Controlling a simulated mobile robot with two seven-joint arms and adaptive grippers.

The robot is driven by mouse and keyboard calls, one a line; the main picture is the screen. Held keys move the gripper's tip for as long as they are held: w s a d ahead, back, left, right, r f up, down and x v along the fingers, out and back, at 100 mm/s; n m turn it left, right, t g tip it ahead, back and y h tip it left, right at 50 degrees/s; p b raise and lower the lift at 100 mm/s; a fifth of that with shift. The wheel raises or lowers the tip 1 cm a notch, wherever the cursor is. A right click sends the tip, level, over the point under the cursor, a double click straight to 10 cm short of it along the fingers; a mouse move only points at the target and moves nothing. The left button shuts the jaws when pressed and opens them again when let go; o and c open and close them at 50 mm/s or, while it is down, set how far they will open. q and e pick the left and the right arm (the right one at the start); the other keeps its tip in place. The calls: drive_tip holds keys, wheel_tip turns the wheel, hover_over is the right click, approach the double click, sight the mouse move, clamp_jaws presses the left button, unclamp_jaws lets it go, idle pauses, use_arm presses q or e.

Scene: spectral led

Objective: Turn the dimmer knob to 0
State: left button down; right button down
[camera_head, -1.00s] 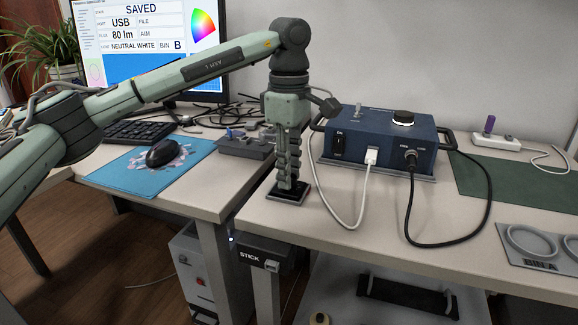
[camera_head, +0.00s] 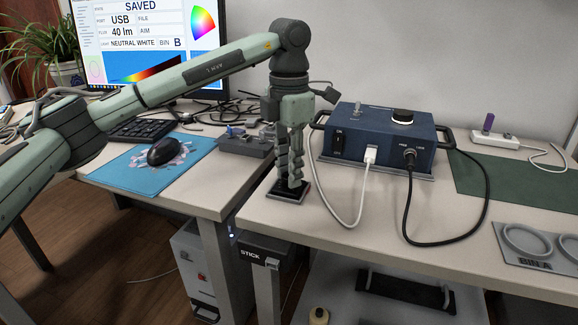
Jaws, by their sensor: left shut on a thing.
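My left gripper (camera_head: 290,180) points straight down over a small black base plate (camera_head: 288,197) at the front left of the right desk. It is shut on what seems to be the dimmer knob on that plate; the fingers hide the knob, so its mark cannot be read. The monitor (camera_head: 150,40) shows SAVED, USB, 40 lm, NEUTRAL WHITE and bin B, with a coloured spectrum below. My right gripper is not in view.
A blue instrument box (camera_head: 376,140) with a black-and-white top knob (camera_head: 403,116) stands right of the gripper. A white cable (camera_head: 345,222) and a black cable (camera_head: 449,243) loop over the desk. A mouse (camera_head: 162,151) lies on a blue mat (camera_head: 142,178).

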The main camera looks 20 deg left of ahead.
use_arm(q)
drive_tip(key=n, duration=0.2)
drive_tip(key=shift+n, duration=0.4)
drive_tip(key=n, duration=0.2)
drive_tip(key=shift+n, duration=0.4)
drive_tip(key=n, duration=0.2)
drive_tip(key=shift+n+p, duration=0.4)
drive_tip(key=shift+n, duration=0.9)
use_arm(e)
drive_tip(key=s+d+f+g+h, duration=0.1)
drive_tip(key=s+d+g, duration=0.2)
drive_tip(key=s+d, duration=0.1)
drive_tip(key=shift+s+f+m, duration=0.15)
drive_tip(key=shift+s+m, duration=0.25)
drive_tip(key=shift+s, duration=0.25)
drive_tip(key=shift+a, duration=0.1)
use_arm(q)
drive_tip(key=c, duration=1.3)
unclamp_jaws()
drive_tip(key=shift+o, duration=0.2)
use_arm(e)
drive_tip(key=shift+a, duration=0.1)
